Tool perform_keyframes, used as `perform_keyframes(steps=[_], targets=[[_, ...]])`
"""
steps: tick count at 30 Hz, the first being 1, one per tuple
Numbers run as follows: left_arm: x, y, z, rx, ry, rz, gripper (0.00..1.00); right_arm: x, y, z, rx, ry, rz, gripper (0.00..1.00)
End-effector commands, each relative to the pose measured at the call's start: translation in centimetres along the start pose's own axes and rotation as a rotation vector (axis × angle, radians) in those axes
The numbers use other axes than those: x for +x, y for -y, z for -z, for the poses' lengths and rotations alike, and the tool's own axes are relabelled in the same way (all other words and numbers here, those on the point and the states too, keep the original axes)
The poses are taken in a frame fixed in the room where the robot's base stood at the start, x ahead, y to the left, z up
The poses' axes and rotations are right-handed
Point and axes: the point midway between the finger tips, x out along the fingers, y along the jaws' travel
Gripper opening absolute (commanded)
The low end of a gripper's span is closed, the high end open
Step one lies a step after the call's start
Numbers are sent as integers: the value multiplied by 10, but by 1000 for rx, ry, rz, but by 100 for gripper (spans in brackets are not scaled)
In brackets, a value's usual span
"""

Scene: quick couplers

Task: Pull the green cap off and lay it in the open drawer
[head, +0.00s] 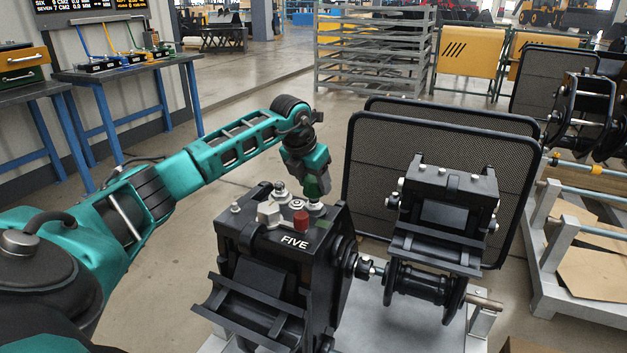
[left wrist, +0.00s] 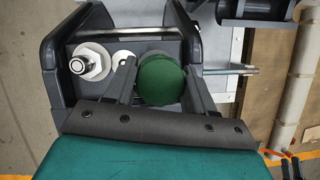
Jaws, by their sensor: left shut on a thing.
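The green cap (head: 316,187) stands at the right rear of the top of the black unit marked FIVE (head: 294,262), just above a metal fitting (head: 316,207). I cannot tell whether it still sits on that fitting. My left gripper (head: 313,182) reaches down from above and is shut on it. In the left wrist view the round green cap (left wrist: 161,81) lies between the two dark fingers (left wrist: 160,88). A small cabinet with a yellow drawer (head: 18,58) and a green one stands at the far left. I cannot clearly see which drawer is open. My right gripper is not in view.
A red cap (head: 301,219) and bare metal fittings (head: 268,212) stand close by on the unit's top. A second black unit (head: 441,218) and mesh panels (head: 440,165) stand to the right. A blue-legged bench (head: 130,68) stands left. Open floor lies between.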

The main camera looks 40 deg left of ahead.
Motion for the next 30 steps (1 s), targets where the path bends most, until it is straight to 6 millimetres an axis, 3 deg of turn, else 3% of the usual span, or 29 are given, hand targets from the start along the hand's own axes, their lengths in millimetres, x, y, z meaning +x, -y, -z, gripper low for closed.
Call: perform_keyframes(steps=[18,30], targets=[[-11,0,-5,0,1,0,18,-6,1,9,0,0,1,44],[-40,0,-17,-1,1,0,18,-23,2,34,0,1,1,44]])
